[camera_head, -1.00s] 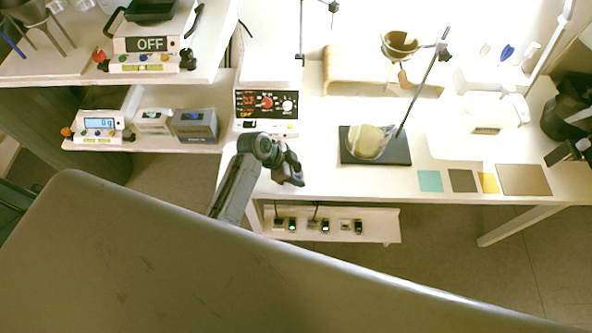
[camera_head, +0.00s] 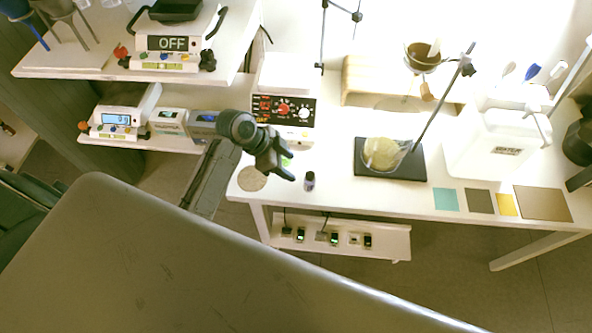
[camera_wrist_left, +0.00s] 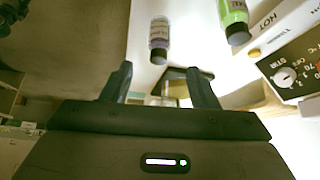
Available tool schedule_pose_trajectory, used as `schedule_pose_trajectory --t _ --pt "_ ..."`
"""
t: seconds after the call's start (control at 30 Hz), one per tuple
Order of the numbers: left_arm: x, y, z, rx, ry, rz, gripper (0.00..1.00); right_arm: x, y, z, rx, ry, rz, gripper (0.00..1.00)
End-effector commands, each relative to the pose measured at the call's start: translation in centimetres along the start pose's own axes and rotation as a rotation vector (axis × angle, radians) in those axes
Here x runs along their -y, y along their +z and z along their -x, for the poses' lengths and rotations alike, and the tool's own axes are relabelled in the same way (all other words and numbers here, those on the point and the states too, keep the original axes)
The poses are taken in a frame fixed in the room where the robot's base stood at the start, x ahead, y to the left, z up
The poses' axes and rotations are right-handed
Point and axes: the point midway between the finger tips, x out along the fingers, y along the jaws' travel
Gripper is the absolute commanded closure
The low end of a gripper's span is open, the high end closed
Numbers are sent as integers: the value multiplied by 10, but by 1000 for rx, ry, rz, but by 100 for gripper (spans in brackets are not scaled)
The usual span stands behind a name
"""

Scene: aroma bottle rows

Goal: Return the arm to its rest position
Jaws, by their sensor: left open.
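My left gripper (camera_head: 283,165) is open and empty above the left end of the white table (camera_head: 345,195). A small bottle with a dark cap and purplish contents (camera_head: 310,181) stands near the table's front edge, just right of the gripper and apart from it. In the left wrist view the bottle (camera_wrist_left: 159,38) shows beyond the two open fingers (camera_wrist_left: 160,80). A green bottle (camera_wrist_left: 233,14) shows to its right there; in the head view it is mostly hidden behind the gripper. My right gripper is not in view.
A hotplate control box (camera_head: 284,107) stands behind the gripper. A dark stand base (camera_head: 408,165) with a round flask is to the right, with colored squares (camera_head: 446,199) beyond it. A round beige disc (camera_head: 252,179) lies at the table's left corner. A low shelf (camera_head: 385,243) holds small devices.

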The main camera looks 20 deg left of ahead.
Motion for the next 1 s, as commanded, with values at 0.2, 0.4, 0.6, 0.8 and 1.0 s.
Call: schedule_pose_trajectory --t 0.2,0.4,0.6,0.8,1.0 --pt "0 0 8 1 1 0 46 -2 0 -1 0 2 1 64" --pt "0 0 8 0 1 0 46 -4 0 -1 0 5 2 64" --pt "0 0 8 1 1 0 46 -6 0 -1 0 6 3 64" --pt "-17 14 6 40 -24 75 46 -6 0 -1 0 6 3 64" --pt "-72 61 19 168 -165 375 46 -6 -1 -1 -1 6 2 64"
